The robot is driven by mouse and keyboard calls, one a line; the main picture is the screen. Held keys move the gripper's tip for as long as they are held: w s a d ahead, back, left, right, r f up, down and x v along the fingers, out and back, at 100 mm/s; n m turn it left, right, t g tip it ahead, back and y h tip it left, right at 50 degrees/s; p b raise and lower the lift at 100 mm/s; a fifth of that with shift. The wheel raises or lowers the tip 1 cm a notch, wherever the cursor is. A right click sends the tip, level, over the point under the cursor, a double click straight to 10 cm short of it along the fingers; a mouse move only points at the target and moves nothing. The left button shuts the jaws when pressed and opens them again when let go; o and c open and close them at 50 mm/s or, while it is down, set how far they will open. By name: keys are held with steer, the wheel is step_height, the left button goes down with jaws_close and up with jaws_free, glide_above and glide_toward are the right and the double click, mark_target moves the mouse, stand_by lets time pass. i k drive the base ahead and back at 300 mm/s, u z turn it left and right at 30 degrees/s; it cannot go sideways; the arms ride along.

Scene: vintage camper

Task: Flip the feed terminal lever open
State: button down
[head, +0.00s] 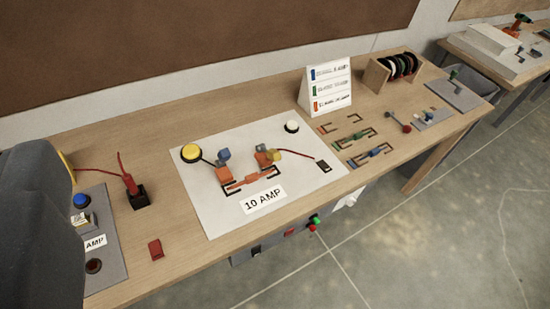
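A white board labelled 10 AMP (222,223) lies on the wooden bench. A dark grey part of my arm fills the left edge; my gripper's fingertips do not show.
A yellow round button (191,153) and a white one (292,126) sit on the board. Left are a black block with a red plug (130,184) and a grey panel (116,258). A sign (326,90) and a spool rack (376,76) stand behind. Floor in front is clear.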

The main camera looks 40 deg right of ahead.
mark_target(274, 156)
steer(key=i, duration=0.95)
steer(key=z, duration=0.05)
